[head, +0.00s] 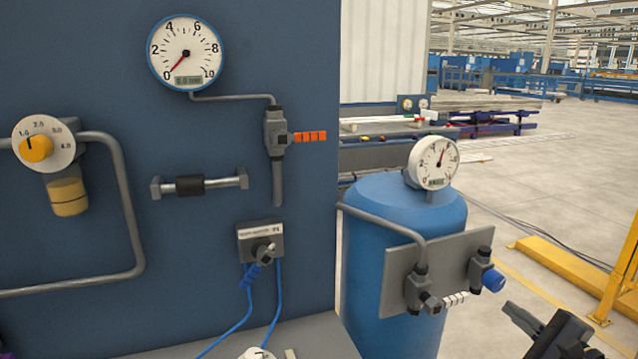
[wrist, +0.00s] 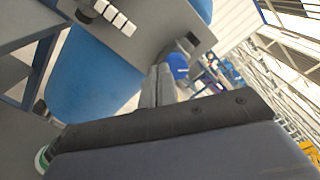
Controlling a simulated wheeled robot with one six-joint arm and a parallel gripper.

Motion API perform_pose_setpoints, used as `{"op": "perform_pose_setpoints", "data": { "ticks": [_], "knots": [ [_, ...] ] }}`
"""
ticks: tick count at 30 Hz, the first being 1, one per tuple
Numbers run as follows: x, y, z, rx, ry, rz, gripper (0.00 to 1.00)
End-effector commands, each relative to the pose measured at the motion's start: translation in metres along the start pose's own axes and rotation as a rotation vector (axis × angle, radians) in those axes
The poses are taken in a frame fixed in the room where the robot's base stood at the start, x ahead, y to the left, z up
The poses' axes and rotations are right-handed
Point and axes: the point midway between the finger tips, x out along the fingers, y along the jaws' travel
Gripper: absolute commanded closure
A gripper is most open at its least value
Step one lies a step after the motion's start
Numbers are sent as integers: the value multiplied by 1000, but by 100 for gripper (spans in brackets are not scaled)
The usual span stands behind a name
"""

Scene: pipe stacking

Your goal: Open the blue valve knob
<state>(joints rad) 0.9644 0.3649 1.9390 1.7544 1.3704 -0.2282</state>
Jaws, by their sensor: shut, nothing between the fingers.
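The blue valve knob (head: 493,280) sits on a dark fitting at the right end of a grey plate (head: 400,268), in front of a blue tank (head: 400,205). My gripper (head: 512,310) is at the lower right of the head view, just below and right of the knob. In the wrist view the fingers (wrist: 158,84) are shut and empty. The blue knob (wrist: 178,65) shows just beyond and right of the fingertips, partly hidden by them. I cannot tell whether they touch it.
A white-handled valve (head: 455,299) is left of the knob on the same plate. A gauge (head: 435,163) tops the tank. A blue panel on the left carries a large gauge (head: 186,52) reading near zero and an orange-handled valve (head: 308,136). Open floor and a yellow rail (head: 560,265) lie right.

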Motion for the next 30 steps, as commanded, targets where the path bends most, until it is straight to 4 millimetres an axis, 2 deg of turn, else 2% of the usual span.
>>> {"op": "perform_pose_setpoints", "data": {
  "ticks": [8,19,26,30],
  "knots": [
    [0,-7,0,38,1,0,100],
    [-7,-41,-9,392,2,0,100],
    [-9,-46,-14,515,0,0,100],
    [0,-46,-14,527,-2,2,100]
  ]
}}
